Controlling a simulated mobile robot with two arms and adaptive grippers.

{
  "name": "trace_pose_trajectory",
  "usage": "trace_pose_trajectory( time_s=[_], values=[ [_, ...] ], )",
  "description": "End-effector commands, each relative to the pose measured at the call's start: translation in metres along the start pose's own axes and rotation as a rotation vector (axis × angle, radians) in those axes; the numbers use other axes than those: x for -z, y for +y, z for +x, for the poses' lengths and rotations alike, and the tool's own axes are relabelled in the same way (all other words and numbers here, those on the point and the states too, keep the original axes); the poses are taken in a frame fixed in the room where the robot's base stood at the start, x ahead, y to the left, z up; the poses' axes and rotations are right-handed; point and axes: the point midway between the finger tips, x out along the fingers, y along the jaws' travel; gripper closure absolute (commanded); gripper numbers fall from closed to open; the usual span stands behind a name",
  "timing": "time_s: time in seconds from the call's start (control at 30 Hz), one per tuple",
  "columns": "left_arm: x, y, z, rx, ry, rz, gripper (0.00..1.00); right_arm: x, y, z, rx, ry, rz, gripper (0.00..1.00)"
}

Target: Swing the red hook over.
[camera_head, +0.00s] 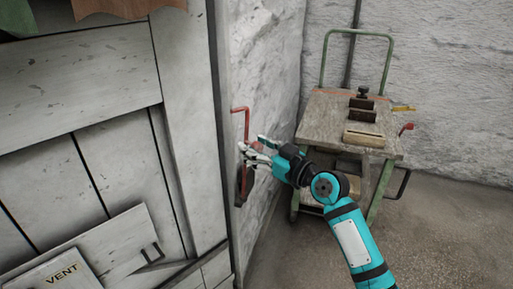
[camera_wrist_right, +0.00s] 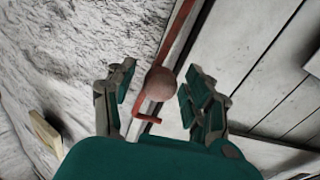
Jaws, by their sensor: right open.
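The red hook (camera_head: 246,124) is a thin bent rod on the pale wall beside the plank door, its top bent toward the door. In the right wrist view the red rod (camera_wrist_right: 183,22) runs down past a dull reddish ball (camera_wrist_right: 161,83), with a short bent red piece (camera_wrist_right: 147,120) below it. My right gripper (camera_head: 250,150) is at the rod, partly covering it. In the right wrist view its fingers (camera_wrist_right: 158,78) are spread on either side of the ball, with gaps visible. Whether they touch the rod is unclear. My left gripper is out of view.
A dark plate (camera_head: 245,188) is on the wall below the gripper. A wooden-topped cart (camera_head: 325,118) with a green handle stands behind my right arm, carrying several blocks. The plank door (camera_head: 120,150) fills the left, with a VENT sign (camera_head: 64,273). Open floor (camera_head: 450,220) lies to the right.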

Motion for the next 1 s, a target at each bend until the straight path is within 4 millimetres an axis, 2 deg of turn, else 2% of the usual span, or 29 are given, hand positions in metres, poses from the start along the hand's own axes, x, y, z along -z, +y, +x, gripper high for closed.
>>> trace_pose_trajectory(
  time_s=[0.17,0.57,1.0],
  values=[
    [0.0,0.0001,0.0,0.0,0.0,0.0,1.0,0.0001,0.0001,0.0,0.0,0.0,0.0,0.47],
    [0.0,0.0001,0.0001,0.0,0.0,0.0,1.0,0.0,0.0002,-0.0004,0.0,0.0,0.0,0.98],
    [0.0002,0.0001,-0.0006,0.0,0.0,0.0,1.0,0.0002,-0.0011,-0.0003,0.0,-0.001,-0.009,1.0]
  ],
)
